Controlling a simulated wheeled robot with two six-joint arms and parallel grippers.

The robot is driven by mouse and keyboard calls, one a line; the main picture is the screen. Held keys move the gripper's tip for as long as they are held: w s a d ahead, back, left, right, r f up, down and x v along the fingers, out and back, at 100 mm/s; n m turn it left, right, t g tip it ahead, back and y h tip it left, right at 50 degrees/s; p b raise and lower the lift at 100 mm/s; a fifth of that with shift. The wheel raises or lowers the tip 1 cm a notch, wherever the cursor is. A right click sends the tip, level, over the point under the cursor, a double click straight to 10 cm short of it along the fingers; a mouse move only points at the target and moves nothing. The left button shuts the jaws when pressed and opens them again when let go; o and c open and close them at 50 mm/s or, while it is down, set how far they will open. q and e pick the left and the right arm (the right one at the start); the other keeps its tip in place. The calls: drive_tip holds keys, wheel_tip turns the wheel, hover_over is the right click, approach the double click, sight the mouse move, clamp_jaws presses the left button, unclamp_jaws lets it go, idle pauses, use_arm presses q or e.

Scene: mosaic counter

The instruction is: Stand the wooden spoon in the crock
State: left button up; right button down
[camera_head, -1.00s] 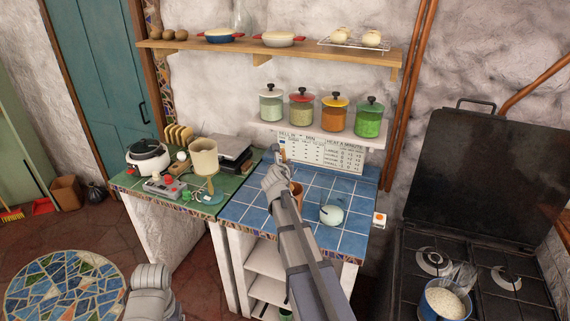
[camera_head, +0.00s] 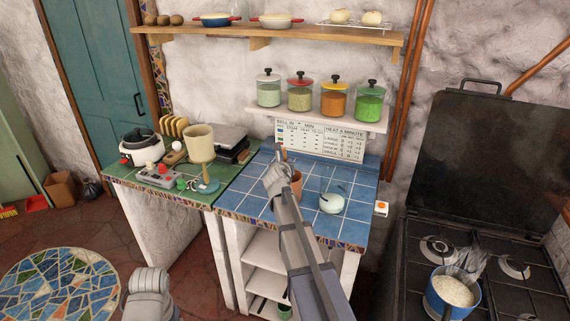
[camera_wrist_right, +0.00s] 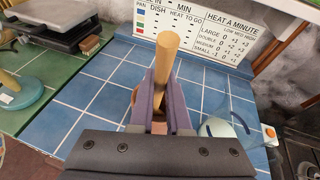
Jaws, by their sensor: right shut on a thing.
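The wooden spoon (camera_head: 284,153) is in my right gripper (camera_head: 277,171), its handle pointing up. In the right wrist view its pale round handle (camera_wrist_right: 166,62) rises between the two fingers of the right gripper (camera_wrist_right: 160,95), which are shut on it. Its lower end is hidden. The terracotta crock (camera_head: 297,184) stands on the blue tiled counter, partly behind my right arm. A small brown bit of it shows beside the fingers in the wrist view. I cannot tell whether the spoon's lower end is inside it.
A clear glass vessel with pale contents (camera_head: 332,201) stands right of the crock. A beige cup-shaped thing on a teal base (camera_head: 200,145) stands on the green counter to the left. The jar shelf (camera_head: 320,119) and chart (camera_head: 322,142) are behind. The blue counter's back left is mostly clear.

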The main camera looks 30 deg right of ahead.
drive_tip(key=shift+f, duration=0.2)
unclamp_jaws()
idle(0.9)
wheel_tip(320, 180, up, 10)
drive_tip(key=p, duration=1)
drive_tip(key=shift+f, duration=0.1)
idle(0.4)
wheel_tip(320, 180, down, 8)
drive_tip(key=b, duration=0.7)
drive_tip(key=shift+r+b, duration=0.25)
drive_tip(key=shift+b, duration=0.15)
drive_tip(key=shift+r, duration=0.15)
